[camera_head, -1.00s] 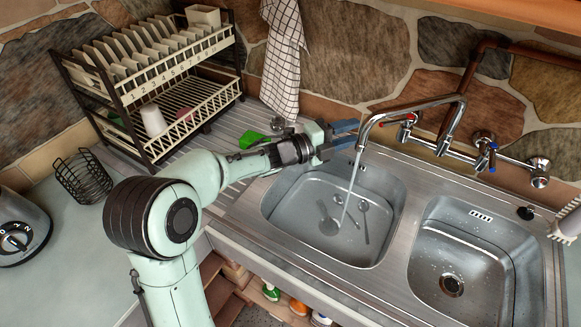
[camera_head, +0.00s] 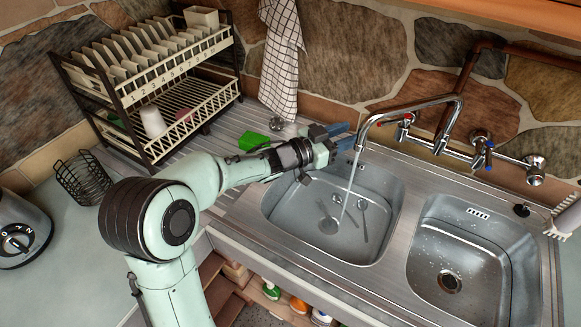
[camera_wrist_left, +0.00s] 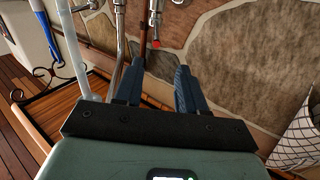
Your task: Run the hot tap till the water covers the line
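The hot tap (camera_head: 408,118) has a red mark and sits left on the chrome wall mixer. Its red mark also shows in the left wrist view (camera_wrist_left: 156,44), beyond my fingertips. A thin stream of water (camera_head: 349,188) falls from the spout (camera_head: 410,104) into the left basin (camera_head: 285,239). Spoons lie on the basin floor near the round drain (camera_head: 329,225). I cannot make out the line or the water level. My left gripper (camera_head: 346,137) is left of the spout, short of the hot tap. Its blue fingers (camera_wrist_left: 157,78) are apart with nothing between them. My right gripper is out of view.
The cold tap (camera_head: 488,160) with a blue mark is to the right, above the empty-looking right basin (camera_head: 415,258). A dish rack (camera_head: 128,103) stands at the left. A green item (camera_head: 252,141) lies on the drainer. A checked towel (camera_head: 282,65) hangs behind.

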